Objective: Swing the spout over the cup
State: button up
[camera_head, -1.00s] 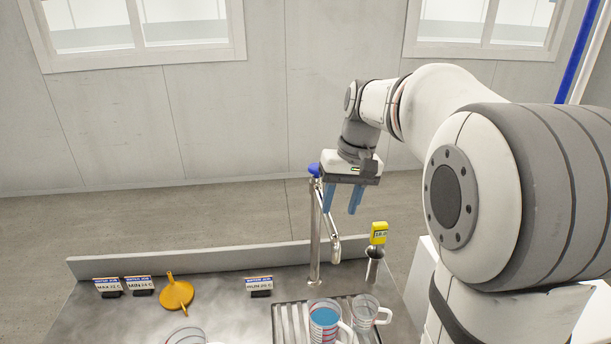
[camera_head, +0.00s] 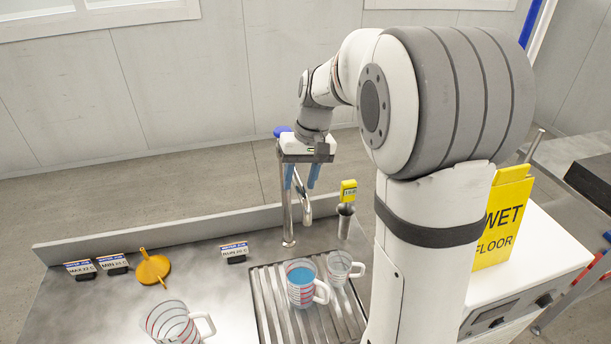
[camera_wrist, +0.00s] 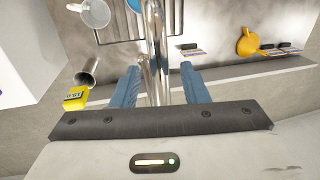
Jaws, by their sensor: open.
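The metal tap has an upright post (camera_head: 287,215) with a blue top (camera_head: 283,131) and a curved spout (camera_head: 305,205). My gripper (camera_head: 301,182) is open, fingers pointing down at the tap's upper part. In the wrist view, shiny tap pipe (camera_wrist: 156,50) runs between the two blue fingers (camera_wrist: 160,82); gaps show beside it, and contact cannot be told. A third clear cup (camera_head: 170,322) stands on the counter to the left.
A steel beaker (camera_head: 345,222) with a yellow thermometer (camera_head: 348,190) stands right of the tap. A low back rim (camera_head: 150,236) edges the counter. A yellow wet-floor sign (camera_head: 501,218) stands right.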

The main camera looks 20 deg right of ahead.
grip_shut()
dwell(0.3)
jog(key=w+d+n+g, duration=0.1)
jog(key=w+d+n, duration=0.1)
jog(key=d+n, duration=0.3)
jog(key=shift+w+d+n+p, duration=0.15)
jog(key=shift+d+n+p, duration=0.25)
jog(key=shift+d, duration=0.7)
grip_release()
